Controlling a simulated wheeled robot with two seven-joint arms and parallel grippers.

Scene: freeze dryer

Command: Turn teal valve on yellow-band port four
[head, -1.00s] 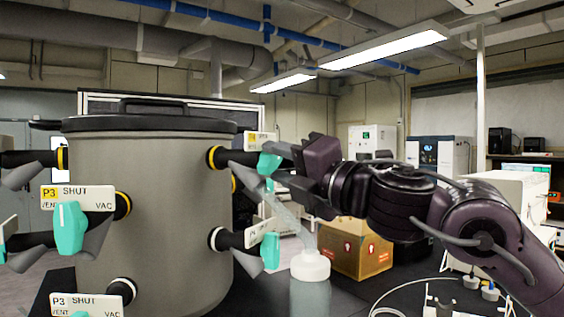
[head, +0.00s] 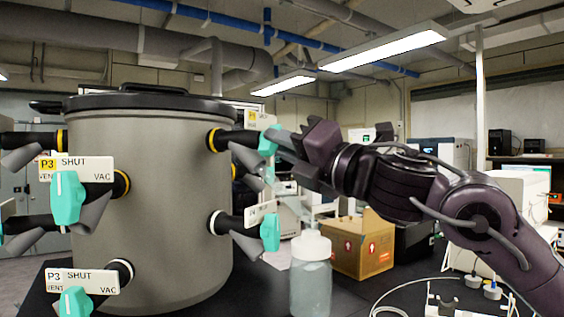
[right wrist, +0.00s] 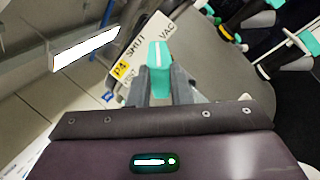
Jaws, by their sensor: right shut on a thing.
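The teal valve (head: 266,144) sits on the upper yellow-banded port (head: 213,140) at the right side of the grey drum (head: 150,210). In the right wrist view its teal handle (right wrist: 159,62) stands between my fingers, in front of a white plate (right wrist: 140,48) with a yellow P4 tag and the words SHUT and VAC. My right gripper (head: 274,140) is shut on this handle; it also shows in the right wrist view (right wrist: 159,80). The fingers partly hide the handle in the head view. My left gripper is out of view.
Another teal valve (head: 270,232) hangs on a white-banded port just below. A capped bottle (head: 311,275) stands on the dark bench near it. P3 valves (head: 68,198) fill the drum's left front. A cardboard box (head: 360,250) is behind my right arm.

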